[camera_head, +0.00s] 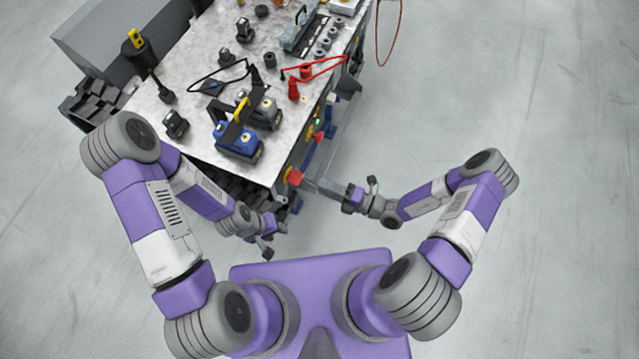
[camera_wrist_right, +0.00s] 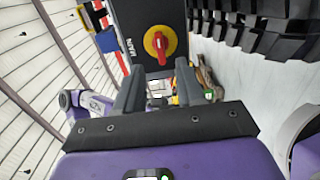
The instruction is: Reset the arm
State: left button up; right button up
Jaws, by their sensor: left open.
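My left arm comes in from the left in the head view, bent at the elbow. Its gripper (camera_head: 264,243) is open, low beside the near corner of the workbench, with nothing seen in it. My right arm comes in from the right, also bent. Its gripper (camera_head: 358,193) is off the bench's right side, apart from the objects on top. In the right wrist view the two dark fingers of the right gripper (camera_wrist_right: 159,88) stand apart, with no object held between them. A red rotary switch on a yellow disc (camera_wrist_right: 159,43) shows beyond the fingers.
The workbench (camera_head: 190,60) has a speckled light top. On it are a blue carrier (camera_head: 238,140), a grey carrier (camera_head: 263,112), a red tool (camera_head: 293,89) and small black parts. A grey box (camera_head: 100,45) stands left. Open floor (camera_head: 520,90) lies right.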

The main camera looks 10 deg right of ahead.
dwell(0.5)
jog(key=s+a+f+n+g+h, duration=0.1)
jog(key=s+f+n+g+h, duration=0.15)
jog(key=s+n+g, duration=0.7)
jog(key=s+a+f+n+g+h, duration=0.15)
jog(key=s+n+g+h, duration=0.35)
jog(key=n, duration=0.8)
jog(key=w+d+n+t+h, duration=0.4)
jog(key=d+n+t, duration=0.1)
jog(key=n, duration=1.2)
jog(key=shift+w+t, duration=0.15)
jog(key=shift+t, duration=0.4)
